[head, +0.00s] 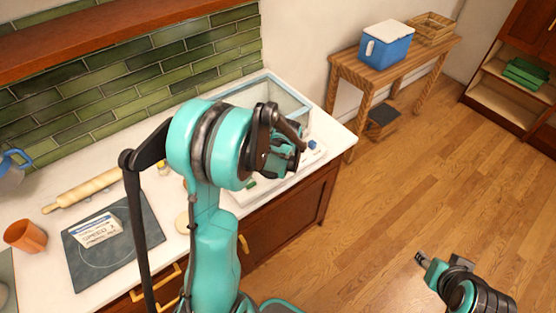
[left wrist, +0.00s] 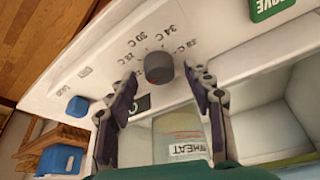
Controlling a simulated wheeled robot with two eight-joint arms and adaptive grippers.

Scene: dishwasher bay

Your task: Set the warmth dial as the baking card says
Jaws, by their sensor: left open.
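The warmth dial (left wrist: 158,67) is a dark round knob on a white panel in the left wrist view. Printed marks around it include 30 C and 34 C; its pointer setting is too unclear to tell. My left gripper (left wrist: 160,78) is open, its fingers on either side of the dial, and I cannot tell if they touch it. In the head view my left gripper (head: 284,150) is over the front of the glass-walled box (head: 292,98), hiding the dial. A white card with a blue band (head: 97,230) lies on a dark board; its print is unreadable. My right gripper (head: 425,260) is over the floor.
A blue button (left wrist: 77,107) and a green label (left wrist: 272,8) are on the panel, with a HEAT label (left wrist: 188,150) nearby. A rolling pin (head: 85,190) and an orange cup (head: 26,236) are on the left counter. A blue cooler (head: 388,48) stands on a wooden table.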

